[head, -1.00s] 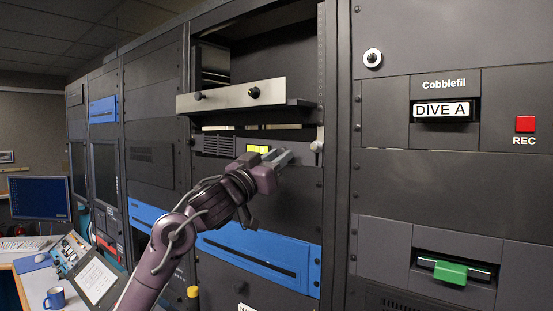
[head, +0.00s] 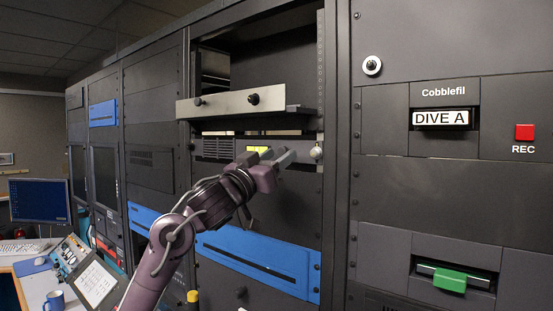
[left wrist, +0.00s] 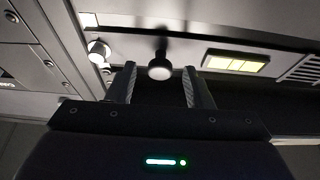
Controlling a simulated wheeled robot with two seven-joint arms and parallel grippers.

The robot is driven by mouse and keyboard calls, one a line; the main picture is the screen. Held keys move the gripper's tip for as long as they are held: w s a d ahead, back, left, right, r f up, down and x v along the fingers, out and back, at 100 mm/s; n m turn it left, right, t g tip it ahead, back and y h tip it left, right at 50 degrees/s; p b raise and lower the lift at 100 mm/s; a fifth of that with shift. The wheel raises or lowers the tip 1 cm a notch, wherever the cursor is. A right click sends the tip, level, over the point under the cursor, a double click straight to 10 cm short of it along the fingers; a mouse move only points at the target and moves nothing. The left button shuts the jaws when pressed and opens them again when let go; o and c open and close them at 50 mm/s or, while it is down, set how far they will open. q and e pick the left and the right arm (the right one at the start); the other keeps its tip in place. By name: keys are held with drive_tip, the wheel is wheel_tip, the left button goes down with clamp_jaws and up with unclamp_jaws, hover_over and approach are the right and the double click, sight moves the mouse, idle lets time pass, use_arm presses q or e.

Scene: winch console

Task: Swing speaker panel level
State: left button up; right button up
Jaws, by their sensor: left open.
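The speaker panel (head: 218,147) is a grey rack strip with a slotted grille at its left and a lit yellow display (head: 257,149). A pale round knob (head: 316,152) is at its right end. In the left wrist view the panel (left wrist: 280,46) shows the display, part of the grille and a dark knob (left wrist: 160,68). My left gripper (head: 288,157) is open in front of the panel's right half. In the left wrist view its fingers (left wrist: 160,88) stand either side of the dark knob; I cannot tell whether they touch it. The gripper hides this knob in the head view.
A pale panel with two black knobs (head: 228,103) juts out just above, below an open rack bay. Blue panels (head: 262,258) lie below. The right rack holds a green handle (head: 449,279) and a red REC button (head: 525,131). A desk with a mug (head: 55,300) is at lower left.

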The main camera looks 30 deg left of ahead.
use_arm(q)
drive_tip(key=b+v, duration=0.4)
drive_tip(key=v, duration=0.3)
drive_tip(key=shift+s, duration=0.2)
